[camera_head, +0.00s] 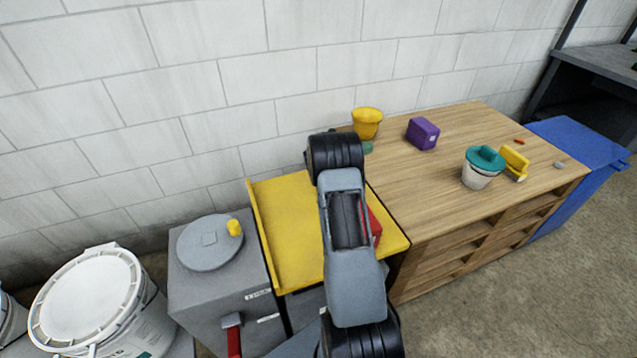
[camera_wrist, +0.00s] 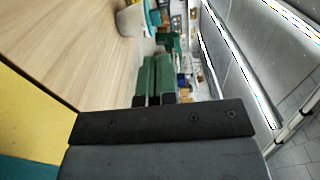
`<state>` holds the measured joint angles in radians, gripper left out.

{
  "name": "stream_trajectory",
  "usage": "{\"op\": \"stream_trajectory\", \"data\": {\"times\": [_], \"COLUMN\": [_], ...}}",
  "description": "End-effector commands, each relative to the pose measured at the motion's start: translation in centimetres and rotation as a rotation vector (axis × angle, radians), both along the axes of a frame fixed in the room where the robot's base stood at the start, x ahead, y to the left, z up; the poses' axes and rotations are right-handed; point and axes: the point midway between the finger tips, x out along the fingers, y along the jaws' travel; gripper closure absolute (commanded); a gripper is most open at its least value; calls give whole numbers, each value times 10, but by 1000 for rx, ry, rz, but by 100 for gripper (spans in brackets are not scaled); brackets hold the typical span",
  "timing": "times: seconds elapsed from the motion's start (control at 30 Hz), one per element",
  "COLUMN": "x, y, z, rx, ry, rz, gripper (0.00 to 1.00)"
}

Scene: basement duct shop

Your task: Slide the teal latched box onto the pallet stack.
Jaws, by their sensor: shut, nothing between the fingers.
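My gripper (camera_wrist: 155,62) shows its two green fingers pressed together and empty in the wrist view. In the head view its green fingers (camera_head: 367,148) show small beside my black wrist, over the wooden top's left end. A teal patch (camera_wrist: 18,170) lies beside yellow at the wrist view's lower left corner; it may be the teal latched box, but most of it is cut off and no latch shows. No such box is clear in the head view, where my arm hides part of the yellow top (camera_head: 285,215). The wide wooden structure with gaps (camera_head: 425,185) appears to be the pallet stack.
On the wood stand a yellow pot (camera_head: 367,122), a purple box (camera_head: 423,133), a white bucket with a teal lid (camera_head: 480,175) and a yellow item (camera_head: 514,163). A red object (camera_head: 375,227) shows beside my arm. A grey cabinet (camera_head: 222,285) stands left.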

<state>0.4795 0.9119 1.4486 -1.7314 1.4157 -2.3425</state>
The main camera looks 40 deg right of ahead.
Motion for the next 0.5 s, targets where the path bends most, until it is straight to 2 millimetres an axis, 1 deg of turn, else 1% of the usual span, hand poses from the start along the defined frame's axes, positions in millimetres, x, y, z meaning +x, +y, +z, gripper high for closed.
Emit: {"op": "stream_trajectory", "data": {"times": [0.03, 0.1, 0.5], "x": [4, 8, 31], "y": [12, 27, 114], "z": [0, 0, 0], "rx": [0, 0, 1], "ry": [0, -1, -3], "rz": [4, 5, 7], "gripper": [100, 100, 100]}}
